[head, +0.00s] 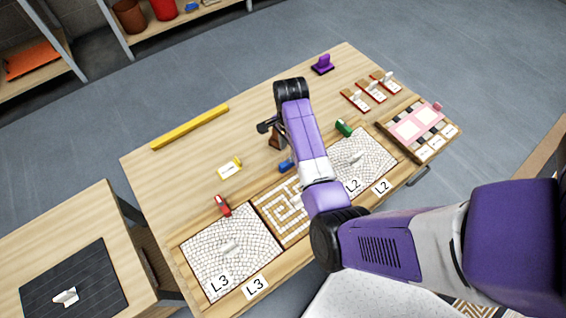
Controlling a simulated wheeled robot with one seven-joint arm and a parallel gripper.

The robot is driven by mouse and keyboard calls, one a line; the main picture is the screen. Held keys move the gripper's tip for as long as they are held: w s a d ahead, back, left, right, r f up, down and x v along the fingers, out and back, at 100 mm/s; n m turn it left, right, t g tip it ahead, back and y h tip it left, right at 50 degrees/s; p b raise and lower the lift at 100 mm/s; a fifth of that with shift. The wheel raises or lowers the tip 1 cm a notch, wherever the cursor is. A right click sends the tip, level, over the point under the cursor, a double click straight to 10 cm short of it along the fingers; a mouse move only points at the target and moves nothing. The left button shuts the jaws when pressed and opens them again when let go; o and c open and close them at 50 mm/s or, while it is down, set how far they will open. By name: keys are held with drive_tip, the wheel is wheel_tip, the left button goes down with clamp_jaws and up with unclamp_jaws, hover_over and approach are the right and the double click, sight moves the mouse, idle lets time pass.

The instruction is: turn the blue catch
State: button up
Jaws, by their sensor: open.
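The blue catch (286,165) is a small block at the back edge of the middle mosaic panel (270,207), which has a brown and white maze pattern. Part of this panel is hidden behind my arm. My gripper (265,127) is open, behind the blue catch and a little to its left in the picture. It appears to be above the table and apart from the catch. The fingers are small and dark here, and I cannot make out anything between them.
A red catch (223,205) stands by the L3 panel (205,262), a green catch (343,128) by the L2 panel (376,160). A brown block (276,141) is close to my gripper. A yellow bar (190,127) lies at the back left, with bare wood around it.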

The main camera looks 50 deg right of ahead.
sight(289, 161)
drive_tip(key=shift+s+f+b, duration=0.1)
drive_tip(key=shift+f+b, duration=0.5)
drive_tip(key=shift+f, duration=3.3)
drive_tip(key=shift+c, duration=0.2)
clamp_jaws()
